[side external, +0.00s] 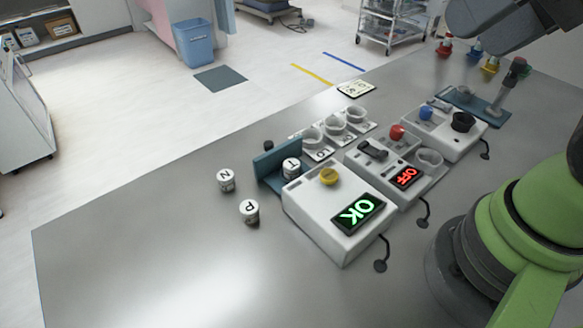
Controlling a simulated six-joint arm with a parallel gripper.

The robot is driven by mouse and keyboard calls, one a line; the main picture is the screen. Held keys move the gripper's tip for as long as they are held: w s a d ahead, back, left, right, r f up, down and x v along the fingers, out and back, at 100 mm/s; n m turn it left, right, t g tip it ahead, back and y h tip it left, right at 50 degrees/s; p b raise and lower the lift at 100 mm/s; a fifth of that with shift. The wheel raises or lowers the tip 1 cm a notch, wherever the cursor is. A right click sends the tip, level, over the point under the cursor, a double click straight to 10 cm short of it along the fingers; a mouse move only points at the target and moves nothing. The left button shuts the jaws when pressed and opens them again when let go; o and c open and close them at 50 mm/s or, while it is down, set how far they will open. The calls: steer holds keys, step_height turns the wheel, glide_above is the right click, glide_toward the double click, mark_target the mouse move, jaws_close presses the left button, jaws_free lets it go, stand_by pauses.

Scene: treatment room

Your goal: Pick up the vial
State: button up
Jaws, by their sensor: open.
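At the back right, a slim grey upright piece with a dark, reddish top (515,72) rises from a blue base (490,108). Small red (444,47), blue (475,48) and yellow (490,66) items stand near it. My gripper is outside the picture; only parts of my arm show at right.
A small lettered card (356,89) lies near the far edge. The front left table is bare.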

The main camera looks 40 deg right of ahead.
steer(key=n+g+h, duration=0.2)
steer(key=g, duration=0.4)
glide_above(291, 164)
steer(key=f, duration=2.3)
steer(key=shift+s+d, duration=0.25)
steer(key=shift+s, duration=0.05)
steer(key=f, duration=0.5)
steer(key=shift+w+a+f, duration=0.2)
steer(key=shift+w+f, duration=0.05)
steer(key=shift+f, duration=0.05)
steer(key=c, duration=1)
